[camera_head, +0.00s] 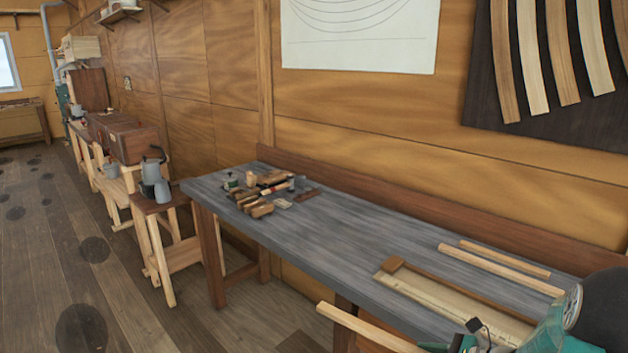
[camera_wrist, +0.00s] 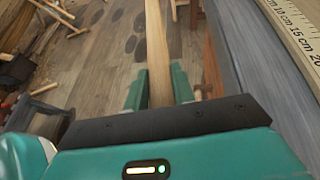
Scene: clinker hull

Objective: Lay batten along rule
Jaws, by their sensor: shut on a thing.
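A pale wooden batten (camera_wrist: 158,45) is gripped between the green fingers of my gripper (camera_wrist: 158,90) in the wrist view. It points away from my gripper, over the floor beside the bench. In the head view the same batten (camera_head: 365,328) sticks out in front of the bench's near edge, clear of the top. The pale rule (camera_head: 440,302) lies on the grey bench top, a brown block (camera_head: 393,264) at its far-left end and a brown strip along its back. The rule's numbered scale (camera_wrist: 294,30) shows at the wrist view's right edge. My arm hides the rule's right end.
Two more wooden strips (camera_head: 500,270) lie on the bench (camera_head: 350,235) behind the rule. Hand tools (camera_head: 265,192) crowd the bench's far-left end. The bench middle is clear. A small sawhorse table (camera_head: 165,205) with grey cans stands beyond it. Floor at left is open.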

